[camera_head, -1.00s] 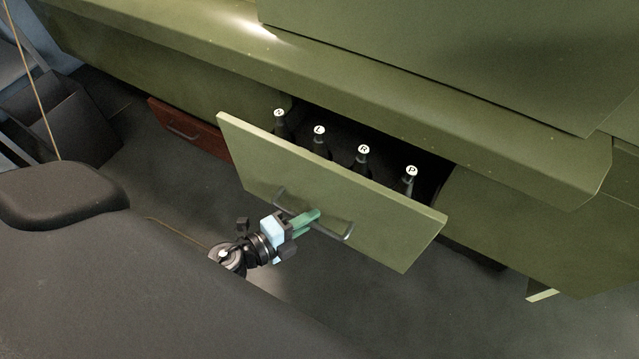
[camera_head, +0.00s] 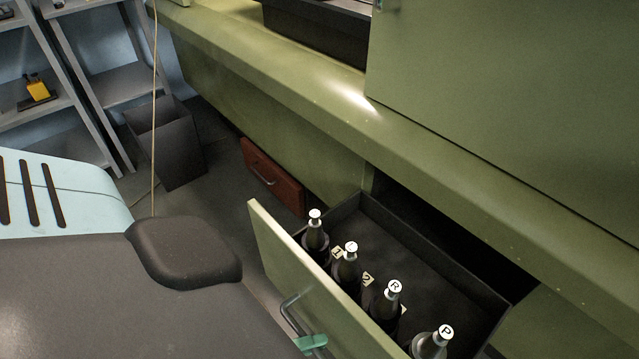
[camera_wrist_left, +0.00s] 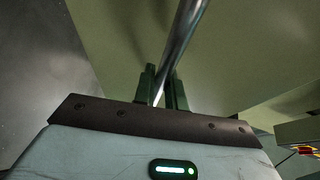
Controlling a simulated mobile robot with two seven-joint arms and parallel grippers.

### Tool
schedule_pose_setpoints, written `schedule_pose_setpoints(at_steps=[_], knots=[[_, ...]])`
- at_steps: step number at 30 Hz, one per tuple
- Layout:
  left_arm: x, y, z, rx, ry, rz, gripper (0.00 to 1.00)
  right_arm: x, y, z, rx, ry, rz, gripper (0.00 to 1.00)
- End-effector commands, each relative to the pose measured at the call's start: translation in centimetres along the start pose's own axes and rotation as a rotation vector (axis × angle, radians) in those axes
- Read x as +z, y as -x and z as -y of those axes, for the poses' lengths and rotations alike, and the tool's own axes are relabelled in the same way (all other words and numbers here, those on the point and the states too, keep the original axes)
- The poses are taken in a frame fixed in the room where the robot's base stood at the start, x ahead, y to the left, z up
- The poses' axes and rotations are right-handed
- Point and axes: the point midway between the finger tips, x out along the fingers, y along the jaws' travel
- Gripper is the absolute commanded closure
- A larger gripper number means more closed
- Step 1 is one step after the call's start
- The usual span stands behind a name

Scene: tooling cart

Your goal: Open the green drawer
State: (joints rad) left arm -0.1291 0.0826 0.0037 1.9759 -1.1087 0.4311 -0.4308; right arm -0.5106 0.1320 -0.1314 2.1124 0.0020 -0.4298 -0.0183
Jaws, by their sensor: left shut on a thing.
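The green drawer (camera_head: 300,275) stands pulled out of the green cart, its dark inside showing. Several dark bottles with white lettered caps, such as the one marked R (camera_head: 391,305), stand in a row behind its front panel. My left gripper (camera_head: 311,342) is at the metal bar handle (camera_head: 291,312) on the drawer front, with only its green fingers showing at the bottom edge. In the left wrist view the fingers (camera_wrist_left: 162,88) are shut around the handle bar (camera_wrist_left: 182,45). My right gripper is not in view.
A dark open bin (camera_head: 165,145) and grey shelves (camera_head: 125,88) stand at the back left. A thin cord (camera_head: 154,100) hangs before them.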

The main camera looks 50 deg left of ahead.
Motion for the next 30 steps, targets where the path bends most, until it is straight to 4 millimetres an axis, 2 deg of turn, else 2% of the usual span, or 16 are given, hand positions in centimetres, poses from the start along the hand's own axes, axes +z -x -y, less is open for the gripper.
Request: schedule_pose_setpoints(at_steps=[12, 13, 18, 26, 30], knots=[[0.0, 0.2, -0.1, 0.001, 0.0, 0.003, 1.0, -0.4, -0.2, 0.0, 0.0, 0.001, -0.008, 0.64], [0.0, 0.2, -0.1, 0.001, 0.0, 0.003, 0.86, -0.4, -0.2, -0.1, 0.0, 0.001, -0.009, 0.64], [0.0, 0.2, -0.1, 0.001, 0.0, 0.002, 0.66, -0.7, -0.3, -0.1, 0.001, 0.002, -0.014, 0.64], [0.0, 0.2, -0.1, 0.001, 0.0, 0.001, 0.66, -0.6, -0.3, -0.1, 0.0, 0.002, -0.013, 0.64], [-0.1, 1.3, -0.1, 0.003, 0.001, 0.001, 0.66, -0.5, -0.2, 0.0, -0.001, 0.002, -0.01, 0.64]])
